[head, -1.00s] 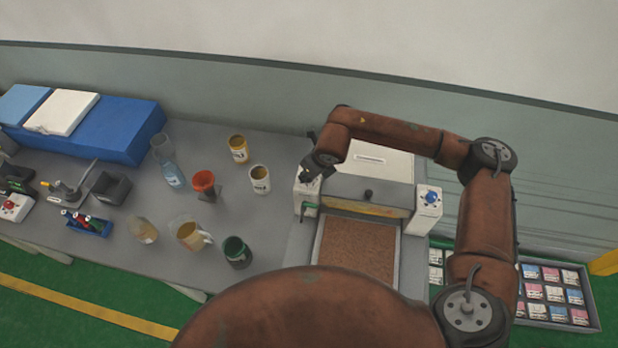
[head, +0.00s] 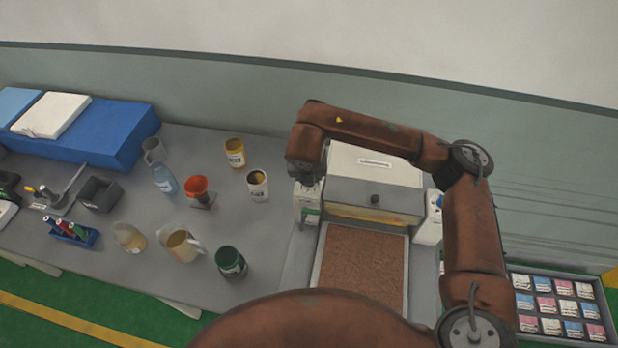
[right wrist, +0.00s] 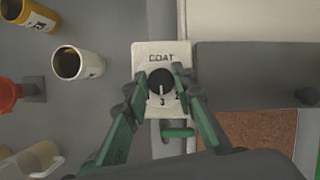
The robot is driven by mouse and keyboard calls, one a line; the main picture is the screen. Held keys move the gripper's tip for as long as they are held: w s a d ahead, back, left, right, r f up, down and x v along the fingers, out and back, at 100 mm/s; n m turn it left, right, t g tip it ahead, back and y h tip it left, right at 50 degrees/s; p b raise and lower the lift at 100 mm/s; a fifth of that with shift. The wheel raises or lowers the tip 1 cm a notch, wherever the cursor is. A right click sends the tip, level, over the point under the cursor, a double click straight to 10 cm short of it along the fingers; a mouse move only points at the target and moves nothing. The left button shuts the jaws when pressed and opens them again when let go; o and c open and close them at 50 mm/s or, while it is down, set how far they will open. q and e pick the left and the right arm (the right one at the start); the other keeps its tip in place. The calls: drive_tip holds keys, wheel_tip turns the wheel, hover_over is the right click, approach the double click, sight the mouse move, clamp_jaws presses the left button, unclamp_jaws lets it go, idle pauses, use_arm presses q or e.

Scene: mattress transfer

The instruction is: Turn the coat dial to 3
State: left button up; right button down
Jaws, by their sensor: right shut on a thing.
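The black coat dial (right wrist: 161,83) sits on a white panel marked COAT (right wrist: 147,56) in the right wrist view. A light line on the dial points down toward a printed 3 just below it; another numeral shows partly at its lower right. My right gripper (right wrist: 160,82) has its green fingers closed on the dial from both sides. In the head view the white control box (head: 308,213) stands at the machine's left side, and my wrist above it hides the dial and most of the gripper. My left gripper is not in view.
The machine's lidded housing (head: 376,161) and brown bed (head: 361,268) lie right of the control box. A green handle (right wrist: 178,132) is just below the dial panel. Cups, including a white one (head: 257,186), stand to the left. A tray of small packets (head: 512,278) is at right.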

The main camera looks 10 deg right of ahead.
idle(0.5)
drive_tip(key=c, duration=1.6)
unclamp_jaws()
drive_tip(key=shift+r, duration=0.1)
drive_tip(key=v, duration=1.1)
drive_tip(key=shift+s+a+r, duration=0.1)
drive_tip(key=shift+s+r, duration=0.05)
drive_tip(key=shift+r, duration=0.25)
